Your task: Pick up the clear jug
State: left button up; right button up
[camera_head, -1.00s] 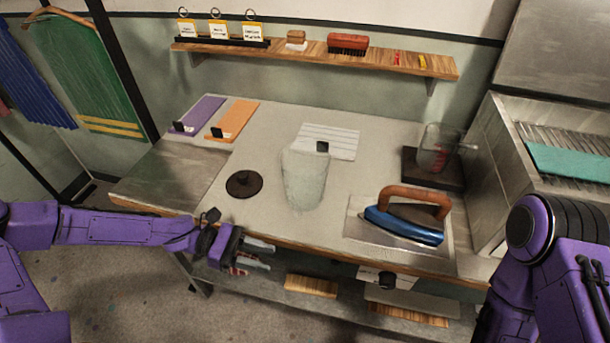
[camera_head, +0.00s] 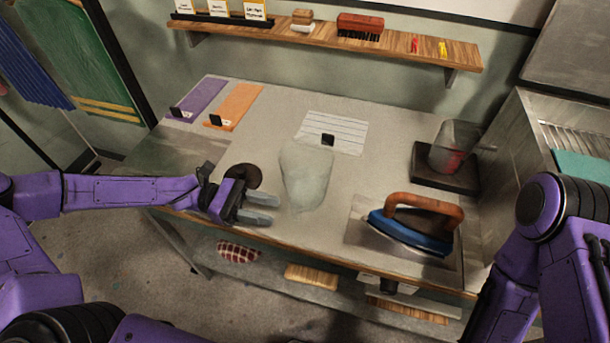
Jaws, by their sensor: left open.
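A clear jug (camera_head: 455,146) with red on its side and a handle at its right stands upright on a dark square base (camera_head: 440,179) at the table's right. A pale, cloudy see-through thing (camera_head: 305,175) is mid-table; I cannot tell whether it is a second jug or a bag. My left gripper (camera_head: 268,208) is open and empty over the front edge of the table, just left of the cloudy thing and well left of the jug on the base. It partly hides a dark round lid (camera_head: 243,174). My right gripper is out of view; only its arm shows at the right.
A blue iron (camera_head: 412,232) with a wooden handle rests on a plate at the front right. A striped white sheet (camera_head: 345,128), purple mat (camera_head: 195,100) and orange mat (camera_head: 236,104) lie towards the back. A wall shelf (camera_head: 330,42) runs behind.

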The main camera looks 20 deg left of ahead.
aim_at(297, 220)
pick_arm(q)
jog(key=d, duration=0.2)
jog(key=d+p, duration=0.1)
jog(key=d, duration=0.4)
jog(key=shift+w+d+r+p, duration=0.1)
jog(key=shift+w+d+p, duration=0.1)
jog(key=shift+w+p, duration=0.15)
grip_shut()
dwell(0.9)
